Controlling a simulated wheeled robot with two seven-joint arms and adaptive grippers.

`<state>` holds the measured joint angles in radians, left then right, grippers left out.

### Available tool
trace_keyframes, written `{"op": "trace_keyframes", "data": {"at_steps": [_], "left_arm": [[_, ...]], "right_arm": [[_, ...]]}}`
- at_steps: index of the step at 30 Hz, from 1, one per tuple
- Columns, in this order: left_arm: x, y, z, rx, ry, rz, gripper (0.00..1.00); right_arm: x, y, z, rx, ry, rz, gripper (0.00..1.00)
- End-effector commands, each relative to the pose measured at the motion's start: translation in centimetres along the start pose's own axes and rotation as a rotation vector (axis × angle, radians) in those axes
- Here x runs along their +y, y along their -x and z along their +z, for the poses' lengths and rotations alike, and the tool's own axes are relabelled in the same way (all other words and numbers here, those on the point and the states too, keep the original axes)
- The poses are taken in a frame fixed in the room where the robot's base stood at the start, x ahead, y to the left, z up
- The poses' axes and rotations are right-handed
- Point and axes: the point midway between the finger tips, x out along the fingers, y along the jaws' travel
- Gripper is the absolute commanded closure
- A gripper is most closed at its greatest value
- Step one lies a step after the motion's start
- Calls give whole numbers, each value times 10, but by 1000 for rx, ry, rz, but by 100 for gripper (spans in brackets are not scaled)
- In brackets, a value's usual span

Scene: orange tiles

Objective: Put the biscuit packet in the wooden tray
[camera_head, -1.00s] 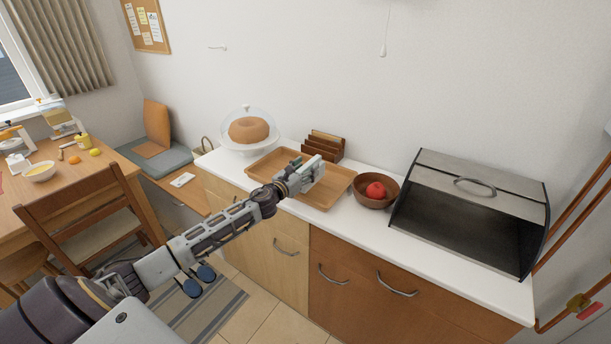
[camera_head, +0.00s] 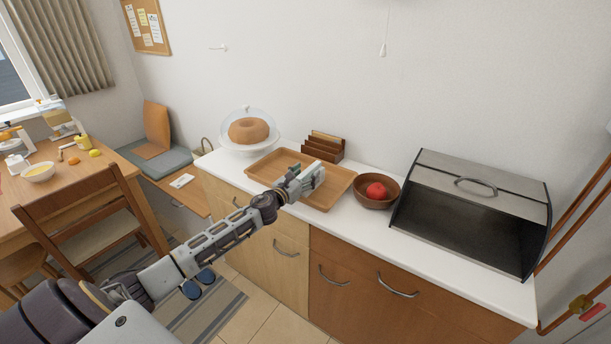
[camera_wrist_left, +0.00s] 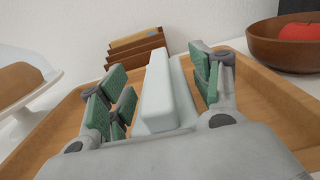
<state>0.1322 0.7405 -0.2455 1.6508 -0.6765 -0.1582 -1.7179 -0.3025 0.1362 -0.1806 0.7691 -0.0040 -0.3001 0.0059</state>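The wooden tray (camera_head: 335,192) lies on the white counter, and its rim also shows in the left wrist view (camera_wrist_left: 275,95). The pale biscuit packet (camera_wrist_left: 162,95) stands on edge in the tray area; it also shows in the head view (camera_head: 313,178). Whether its base touches the tray floor is hidden. My left gripper (camera_head: 303,180) is over the tray. In the left wrist view its green-padded fingers (camera_wrist_left: 165,95) are spread on both sides of the packet, with gaps visible. My right gripper is not in view.
A brown bowl (camera_head: 365,201) with a red fruit stands right of the tray, beside an open bread box (camera_head: 470,210). A domed cake stand (camera_head: 248,130) is at the left, and a wooden rack (camera_head: 323,147) is behind. Bare counter lies along the front.

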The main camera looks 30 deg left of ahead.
Motion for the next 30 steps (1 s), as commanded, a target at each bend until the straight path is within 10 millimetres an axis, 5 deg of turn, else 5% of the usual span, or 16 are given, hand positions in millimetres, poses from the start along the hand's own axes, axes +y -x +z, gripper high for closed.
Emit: {"op": "trace_keyframes", "data": {"at_steps": [18,30], "left_arm": [[0,0,4,0,0,0,21],[0,22,1,1,-2,-1,21]], "right_arm": [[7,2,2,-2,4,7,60],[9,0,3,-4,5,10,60]]}}
